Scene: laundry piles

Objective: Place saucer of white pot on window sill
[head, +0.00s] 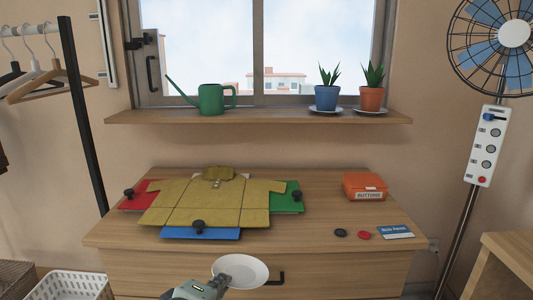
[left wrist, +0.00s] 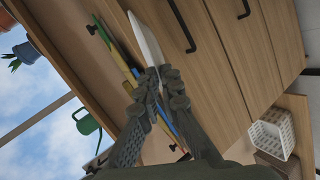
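A white saucer (head: 241,269) is held in front of the dresser, near the bottom of the head view. My left gripper (head: 217,284) is shut on its near left edge. In the left wrist view the saucer (left wrist: 146,40) shows nearly edge-on between the fingertips of my left gripper (left wrist: 156,78). The wooden window sill (head: 260,117) runs below the window, farther back and higher than the saucer in the head view. No white pot is in view. My right gripper is not in view.
The sill bears a green watering can (head: 211,99), a blue pot (head: 327,96) and an orange pot (head: 371,98), both on saucers. Sill space between can and blue pot is free. A yellow shirt (head: 215,201) and an orange box (head: 365,187) lie on the dresser (head: 310,240).

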